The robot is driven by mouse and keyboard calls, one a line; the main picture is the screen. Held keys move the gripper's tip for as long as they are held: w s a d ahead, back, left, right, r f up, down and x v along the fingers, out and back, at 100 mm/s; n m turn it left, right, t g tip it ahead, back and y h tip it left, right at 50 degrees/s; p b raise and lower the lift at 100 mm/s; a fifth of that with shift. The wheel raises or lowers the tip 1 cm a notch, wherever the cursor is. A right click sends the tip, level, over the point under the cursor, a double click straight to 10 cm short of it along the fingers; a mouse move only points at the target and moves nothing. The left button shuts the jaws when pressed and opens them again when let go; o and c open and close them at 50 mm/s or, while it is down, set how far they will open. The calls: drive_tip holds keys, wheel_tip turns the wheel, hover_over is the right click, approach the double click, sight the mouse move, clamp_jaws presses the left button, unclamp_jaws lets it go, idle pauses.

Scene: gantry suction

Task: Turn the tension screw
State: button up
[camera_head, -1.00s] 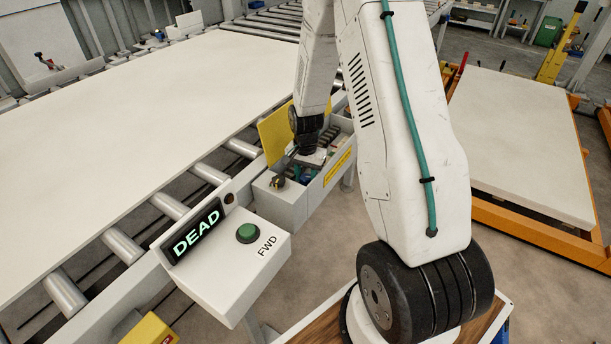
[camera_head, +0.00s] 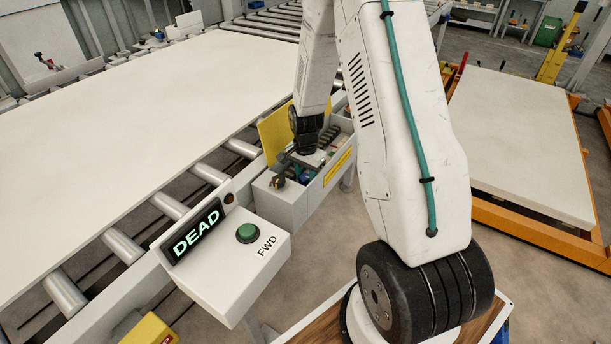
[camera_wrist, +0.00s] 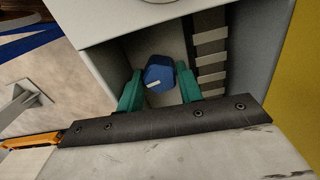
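The tension screw (camera_wrist: 159,74) is a blue faceted knob with a white mark on its face. In the wrist view it sits inside an open grey box (camera_head: 290,205). My gripper (camera_wrist: 159,82) has its two teal fingers spread, one on each side of the screw. The fingertips look very close to it; I cannot tell whether they touch or how deep they reach. In the head view my gripper (camera_head: 303,164) is down in the box, and the screw is too small to make out there.
The box has an open yellow lid (camera_head: 274,134) and a ribbed strip (camera_wrist: 209,45) inside. A control box with a green button (camera_head: 247,233) and a display (camera_head: 198,230) reading DEAD stands in front. A large pale panel (camera_head: 130,130) lies on rollers at left.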

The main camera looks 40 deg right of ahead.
sight(305, 176)
drive_tip(key=o, duration=0.4)
drive_tip(key=shift+c, duration=0.2)
drive_tip(key=shift+s, duration=0.1)
drive_tip(key=shift+r, duration=4.05)
drive_tip(key=shift+w, duration=0.2)
